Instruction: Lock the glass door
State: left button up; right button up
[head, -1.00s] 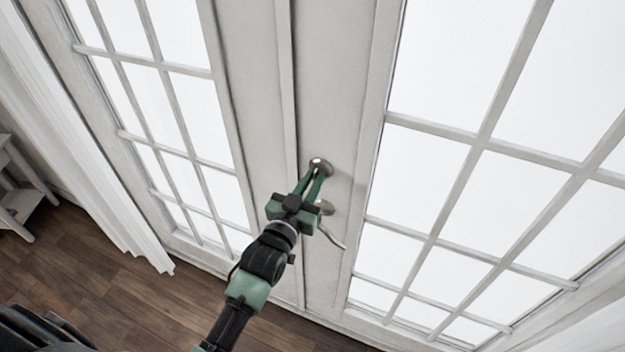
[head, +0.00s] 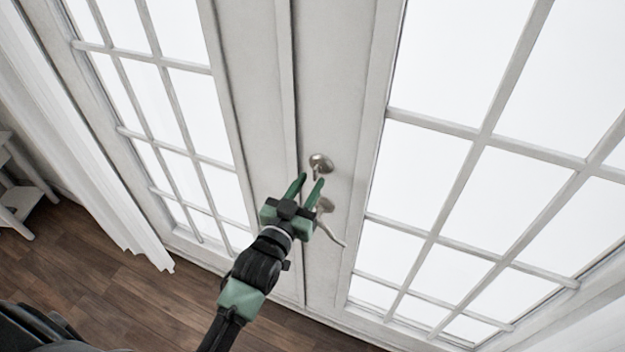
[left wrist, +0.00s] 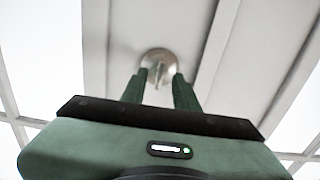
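The glass door (head: 340,110) is a white double door with many panes, and its leaves are shut together. A round metal lock with a small thumb-turn (head: 320,162) sits on the right leaf, above a curved lever handle (head: 332,234). My left gripper (head: 308,184) is open and empty, just below and in front of the lock. In the left wrist view the lock (left wrist: 157,64) shows just beyond and between the fingertips (left wrist: 157,78), its turn piece pointing roughly downward. The gripper partly hides the lever handle. My right gripper is not in view.
A white curtain (head: 75,150) hangs at the left, and a small white shelf (head: 22,195) stands beyond it. The dark wooden floor (head: 120,290) is clear in front of the door.

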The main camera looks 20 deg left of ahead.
pick_arm(q)
jog(key=s, duration=0.3)
jog(key=s+b, duration=0.1)
jog(key=s, duration=0.1)
jog(key=shift+s+a, duration=0.25)
jog(key=shift+a, duration=0.05)
jog(key=shift+f, duration=0.1)
jog(key=s+f+g+b, duration=0.1)
jog(key=s+f+g, duration=0.25)
jog(key=f, duration=0.95)
jog(key=s+f+g+b, duration=0.15)
jog(key=s+f, duration=0.25)
jog(key=f, duration=0.9)
jog(key=s+f+g+b, duration=0.1)
jog(key=s+f+g, duration=0.3)
jog(key=f, duration=1)
jog(key=s+a+f+g, duration=0.1)
jog(key=s+f+g, duration=0.1)
jog(key=s+f, duration=0.4)
jog(key=s+a+f+m+g+y+b, duration=0.1)
jog(key=s+f, duration=0.6)
jog(key=s, duration=0.7)
jog(key=s+a+f+g, duration=0.3)
jog(key=s+f+g, duration=0.2)
jog(key=s, duration=0.6)
notch_tip(320, 180, down, 2)
jog(key=shift+a+f+y+b, duration=0.25)
jog(key=shift+y+b, duration=0.05)
jog(key=shift+y, duration=0.1)
